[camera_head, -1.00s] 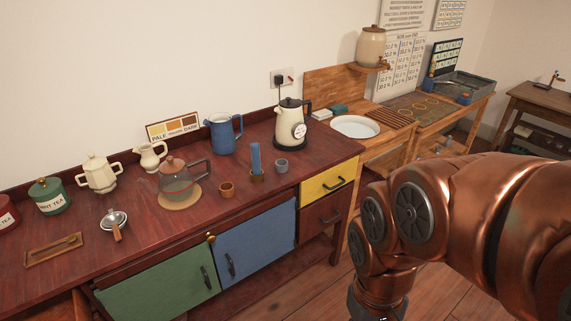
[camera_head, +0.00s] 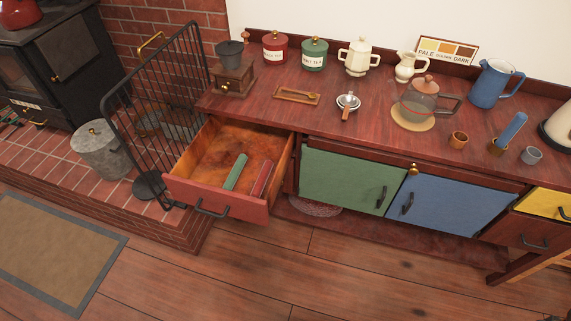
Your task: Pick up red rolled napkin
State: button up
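The red rolled napkin (camera_head: 261,179) lies in the open drawer (camera_head: 217,201) at the left end of the wooden counter, close to the drawer's right wall. A green rolled napkin (camera_head: 236,172) lies to its left, apart from it. Both lie lengthwise, slanting toward the drawer front. Nothing covers the red napkin from above in this view. My gripper is not in view.
A black fireguard (camera_head: 160,110) stands just left of the drawer, beside a brick hearth and stove. A coffee grinder (camera_head: 234,78) stands on the counter above the drawer. Green (camera_head: 340,181) and blue (camera_head: 448,206) cabinet doors are right of it. The wooden floor (camera_head: 250,270) in front is clear.

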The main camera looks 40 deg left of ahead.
aim_at(259, 187)
jog(key=u, duration=2.25)
jog(key=k, duration=0.3)
jog(key=u, duration=1)
jog(key=k, duration=1.05)
jog(key=u, duration=0.85)
jog(key=i, duration=1.2)
jog(key=z, duration=0.3)
jog(key=i, duration=1.7)
jog(key=z, duration=1.6)
jog(key=i, duration=0.95)
jog(key=z, duration=1.2)
jog(key=i, duration=0.55)
